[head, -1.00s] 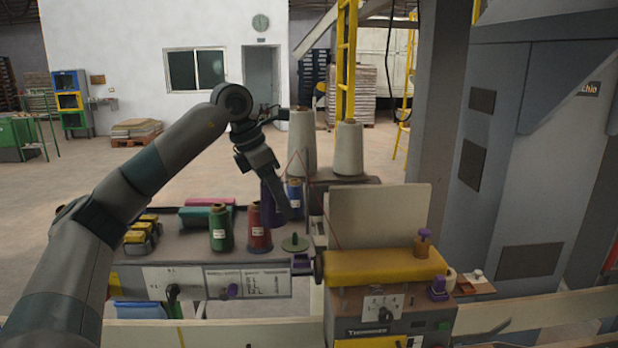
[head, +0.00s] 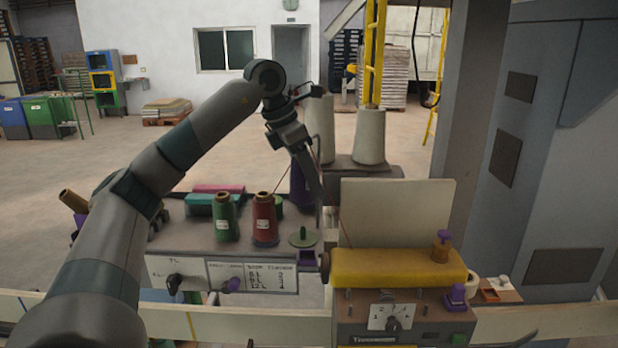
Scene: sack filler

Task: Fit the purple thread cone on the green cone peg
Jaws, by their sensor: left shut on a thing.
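The purple thread cone (head: 297,186) is in my left gripper (head: 312,182), which is shut on it. The gripper's dark fingers hide its right side. The green cone peg (head: 303,236), a short post on a round green base, stands at the right end of the grey bench. In the head view the purple cone appears above the peg, apart from it; the depth between them is hard to tell. My right gripper is not in view.
A green cone (head: 225,217) and a red cone (head: 264,219) stand on the bench left of the peg. Two large pale cones (head: 369,137) stand behind. A yellow roller machine (head: 398,267) with an upright pale panel (head: 397,212) is close on the right.

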